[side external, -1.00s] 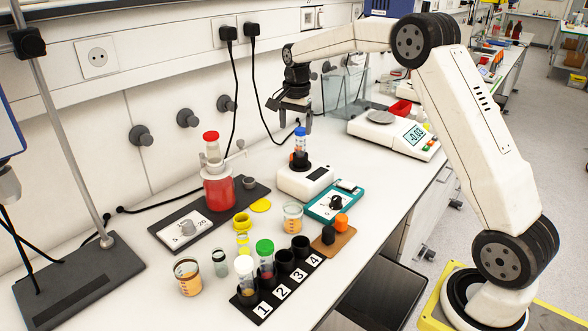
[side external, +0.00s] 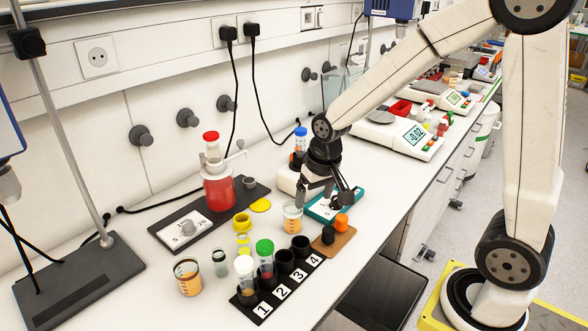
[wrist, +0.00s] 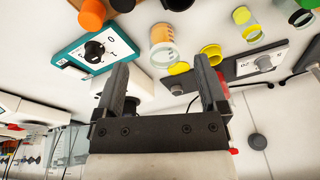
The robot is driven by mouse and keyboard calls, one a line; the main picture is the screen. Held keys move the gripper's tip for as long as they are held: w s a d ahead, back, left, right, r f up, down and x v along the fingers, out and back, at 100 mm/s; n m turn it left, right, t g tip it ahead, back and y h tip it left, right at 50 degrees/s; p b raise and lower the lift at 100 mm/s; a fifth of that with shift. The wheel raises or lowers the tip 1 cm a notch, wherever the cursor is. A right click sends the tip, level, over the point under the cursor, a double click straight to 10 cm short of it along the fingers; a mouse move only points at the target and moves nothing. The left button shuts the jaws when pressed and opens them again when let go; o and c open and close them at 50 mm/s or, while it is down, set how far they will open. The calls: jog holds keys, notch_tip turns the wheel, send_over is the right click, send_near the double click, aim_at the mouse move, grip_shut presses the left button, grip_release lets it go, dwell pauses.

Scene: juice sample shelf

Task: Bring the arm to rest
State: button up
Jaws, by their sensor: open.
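My gripper (side external: 317,204) is open and empty. It points down above the bench, by the teal-framed dial device (side external: 347,196) and the small beaker of orange juice (side external: 292,218). In the wrist view my gripper (wrist: 162,66) shows both fingers spread with nothing between them. That view is turned over, with the teal device (wrist: 70,65) at left and the beaker (wrist: 163,45) beyond the fingers. My arm is bent, its upper link raised at the right and its forearm sloping down to the left. Whether the fingertips touch anything below is unclear.
A blue-capped tube (side external: 300,135) stands behind my wrist, over a white device partly hidden by it. A black numbered rack (side external: 262,309) holds a white-capped tube (side external: 246,280) and a green-capped tube (side external: 265,262). A red bottle (side external: 219,190) stands left. Balances (side external: 415,135) stand behind.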

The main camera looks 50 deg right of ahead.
jog(key=s+a+f+n, duration=0.2)
jog(key=s+n, duration=0.1)
jog(key=s, duration=0.5)
jog(key=shift+s+a+f+n, duration=0.2)
jog(key=shift+a+f+n, duration=0.15)
jog(key=shift+f+n, duration=0.05)
